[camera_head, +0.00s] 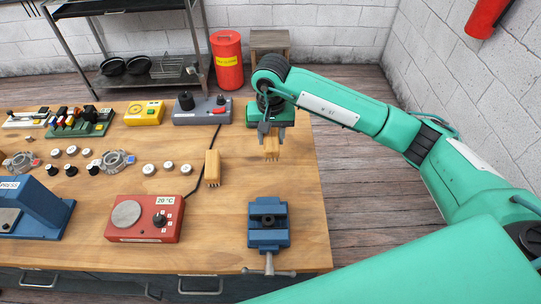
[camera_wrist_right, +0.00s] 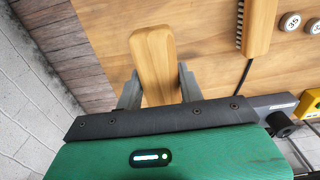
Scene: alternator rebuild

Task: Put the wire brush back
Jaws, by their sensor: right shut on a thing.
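A wooden-backed brush (camera_head: 271,147) is held by my right gripper (camera_head: 268,133) near the table's right edge. Its bristles point down in the head view. In the right wrist view the brush back (camera_wrist_right: 154,58) shows between the two fingers (camera_wrist_right: 158,88), which are shut on it. I cannot tell whether its bristles touch the table. A similar wooden brush (camera_head: 212,167) lies on the table to the left, and it also shows in the wrist view (camera_wrist_right: 260,25) with a row of dark bristles. My left gripper is not in view.
A blue vise (camera_head: 268,222) stands at the table's front right. A red heater box (camera_head: 146,218) is left of it. A grey box (camera_head: 202,110) and yellow box (camera_head: 144,112) stand at the back. Bare tabletop (camera_head: 295,185) lies along the right edge.

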